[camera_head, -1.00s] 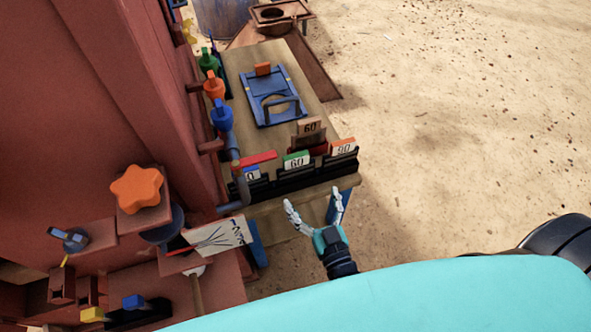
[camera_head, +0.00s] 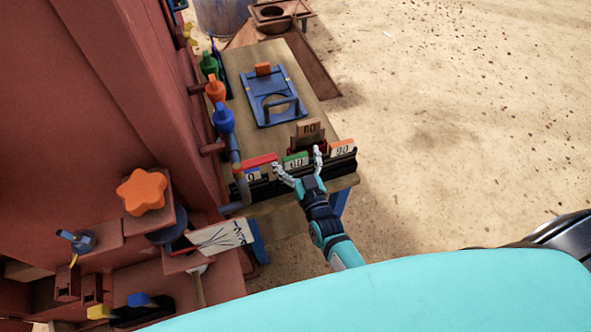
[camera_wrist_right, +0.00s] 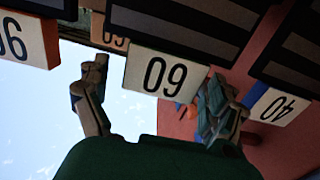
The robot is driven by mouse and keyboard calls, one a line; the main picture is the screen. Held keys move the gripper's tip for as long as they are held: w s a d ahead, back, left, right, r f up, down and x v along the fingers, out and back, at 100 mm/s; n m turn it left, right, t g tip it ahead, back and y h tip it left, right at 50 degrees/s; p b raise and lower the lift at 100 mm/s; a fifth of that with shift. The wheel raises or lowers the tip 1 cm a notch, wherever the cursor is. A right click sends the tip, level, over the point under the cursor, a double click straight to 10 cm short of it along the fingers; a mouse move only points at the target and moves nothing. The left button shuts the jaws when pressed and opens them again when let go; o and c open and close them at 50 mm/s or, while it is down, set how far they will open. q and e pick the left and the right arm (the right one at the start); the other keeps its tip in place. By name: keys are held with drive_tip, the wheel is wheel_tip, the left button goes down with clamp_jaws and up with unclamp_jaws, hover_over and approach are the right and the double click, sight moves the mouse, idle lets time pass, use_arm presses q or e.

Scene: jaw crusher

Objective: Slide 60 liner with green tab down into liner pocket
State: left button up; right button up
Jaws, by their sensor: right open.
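The 60 liner's green tab (camera_head: 295,157) with a white 60 label stands in the middle of a black rack at the near end of the bench; it also shows in the wrist view (camera_wrist_right: 166,76), label upside down. My right gripper (camera_head: 297,162) is open, one finger on each side of the tab; in the wrist view its fingers (camera_wrist_right: 156,80) flank the label with gaps, not closed on it. A brown block marked 60 (camera_head: 308,127) stands just behind the rack. I cannot tell which part is the liner pocket. My left gripper is out of view.
A blue plate with a handle (camera_head: 272,92) lies on the bench. The red machine wall (camera_head: 100,90) rises at left.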

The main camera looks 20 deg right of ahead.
drive_tip(key=c, duration=1.8)
drive_tip(key=shift+r, duration=0.2)
drive_tip(key=shift+r, duration=0.1)
